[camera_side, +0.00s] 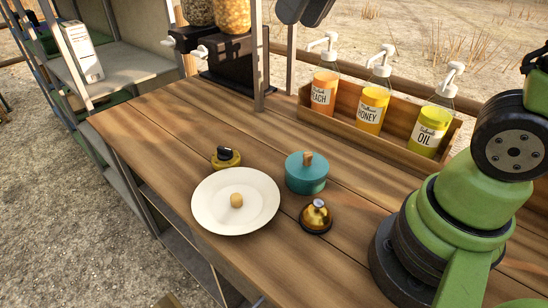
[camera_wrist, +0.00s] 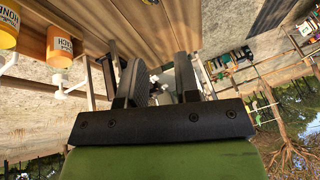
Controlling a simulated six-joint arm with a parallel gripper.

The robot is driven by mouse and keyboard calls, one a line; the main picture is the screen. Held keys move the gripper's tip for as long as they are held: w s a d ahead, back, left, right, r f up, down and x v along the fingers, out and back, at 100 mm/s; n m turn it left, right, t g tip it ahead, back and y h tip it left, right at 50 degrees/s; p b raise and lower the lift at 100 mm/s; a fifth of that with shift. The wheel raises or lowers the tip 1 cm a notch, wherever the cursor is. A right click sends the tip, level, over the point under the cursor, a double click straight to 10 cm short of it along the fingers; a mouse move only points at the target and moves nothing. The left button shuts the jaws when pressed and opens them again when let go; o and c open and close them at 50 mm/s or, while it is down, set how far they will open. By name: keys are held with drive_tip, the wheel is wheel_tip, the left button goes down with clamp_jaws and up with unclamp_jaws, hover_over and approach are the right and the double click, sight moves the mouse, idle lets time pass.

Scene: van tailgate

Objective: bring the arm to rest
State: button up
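My gripper (camera_wrist: 158,66) shows in the wrist view, its two dark fingers standing apart with nothing held between them. The wrist view looks out past the wooden tabletop towards the ground and trees, and it appears upside down. In the side view my green arm stands at the right of the wooden tabletop (camera_side: 160,121); my gripper is outside that picture.
A white plate (camera_side: 215,218) holds a small round tan item (camera_side: 236,200). Near it are a teal lidded pot (camera_side: 306,177), a brass bell (camera_side: 316,217) and a yellow-and-black item (camera_side: 226,158). A wooden rack (camera_side: 399,144) holds three pump bottles. Dispensers (camera_side: 232,75) stand behind.

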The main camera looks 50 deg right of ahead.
drive_tip(key=s+f+m+t, duration=0.1)
drive_tip(key=s+f+t, duration=0.1)
drive_tip(key=s, duration=0.9)
drive_tip(key=shift+s+f+m, duration=0.2)
drive_tip(key=shift+s+m, duration=0.1)
drive_tip(key=shift+s, duration=0.05)
idle(0.8)
